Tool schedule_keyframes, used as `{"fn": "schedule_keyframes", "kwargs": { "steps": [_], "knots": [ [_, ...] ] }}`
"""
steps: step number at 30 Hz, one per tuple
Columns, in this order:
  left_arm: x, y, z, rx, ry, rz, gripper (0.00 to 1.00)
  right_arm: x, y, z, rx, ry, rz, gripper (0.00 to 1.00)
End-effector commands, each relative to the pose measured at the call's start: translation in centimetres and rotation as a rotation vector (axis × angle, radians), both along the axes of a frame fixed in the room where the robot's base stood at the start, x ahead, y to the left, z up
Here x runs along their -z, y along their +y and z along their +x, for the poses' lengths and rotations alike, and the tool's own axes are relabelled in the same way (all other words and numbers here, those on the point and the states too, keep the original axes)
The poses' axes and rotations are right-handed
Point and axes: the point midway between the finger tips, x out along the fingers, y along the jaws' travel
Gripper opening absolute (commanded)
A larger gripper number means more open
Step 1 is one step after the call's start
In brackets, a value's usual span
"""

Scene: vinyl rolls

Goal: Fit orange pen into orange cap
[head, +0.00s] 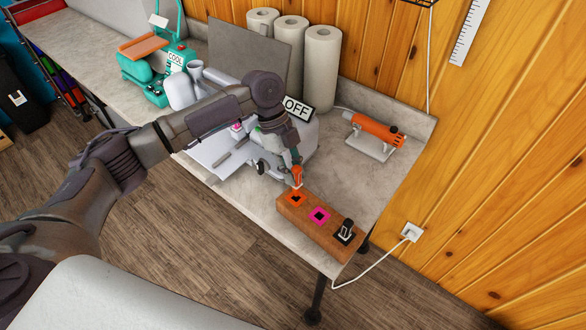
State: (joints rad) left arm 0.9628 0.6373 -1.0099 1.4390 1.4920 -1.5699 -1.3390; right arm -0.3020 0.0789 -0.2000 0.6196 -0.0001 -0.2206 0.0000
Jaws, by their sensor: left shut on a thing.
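My left gripper (294,167) points down over the front of the counter. It is shut on the orange pen (297,174), which is small and partly hidden by the fingers. The pen's lower end is just above the orange cap (296,198), an orange square with a dark opening at the left end of a wooden block (318,233). I cannot tell whether the tip touches the cap. My right gripper is not in view.
The block also has a pink square (320,215) and a black piece (346,231) standing at its right end. The counter right of the block is clear.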

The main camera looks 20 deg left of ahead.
Motion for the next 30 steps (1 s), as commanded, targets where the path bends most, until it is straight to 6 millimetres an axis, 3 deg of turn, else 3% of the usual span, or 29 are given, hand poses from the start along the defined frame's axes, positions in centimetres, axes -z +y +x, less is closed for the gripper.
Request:
{"fn": "schedule_keyframes", "kwargs": {
  "steps": [30],
  "knots": [
    [-0.03, -0.01, -0.02, 0.0, 0.0, 0.0, 0.0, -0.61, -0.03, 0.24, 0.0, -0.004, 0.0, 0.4]
  ]
}}
